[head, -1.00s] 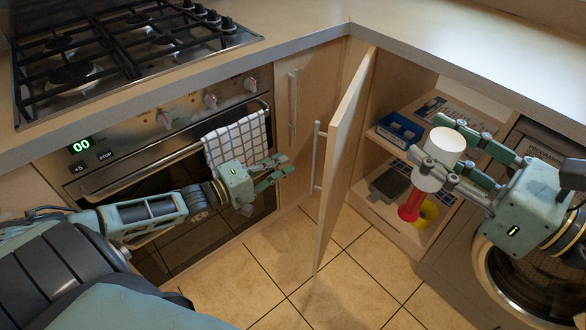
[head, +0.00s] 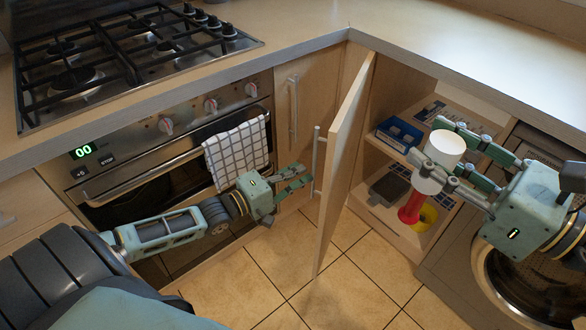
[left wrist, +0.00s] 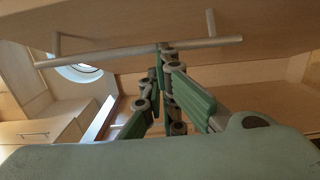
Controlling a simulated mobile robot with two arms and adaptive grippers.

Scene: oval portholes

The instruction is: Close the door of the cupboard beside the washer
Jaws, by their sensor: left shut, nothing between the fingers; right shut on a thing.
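The cupboard door (head: 343,160) stands open, swung out from the corner, its edge toward me. Its bar handle (head: 315,160) is on the left face. My left gripper (head: 308,177) is shut and empty, its fingertips close to the handle's lower part. In the left wrist view the fingertips (left wrist: 166,50) overlap the handle bar (left wrist: 210,43); I cannot tell whether they touch. My right gripper (head: 425,165) is shut on a white cylinder (head: 436,160), held in front of the open cupboard (head: 400,87). The washer (head: 530,270) is at the right, partly behind my right arm.
The oven (head: 150,170) with a checked towel (head: 236,152) is at the left. The tiled floor (head: 335,290) below is clear.

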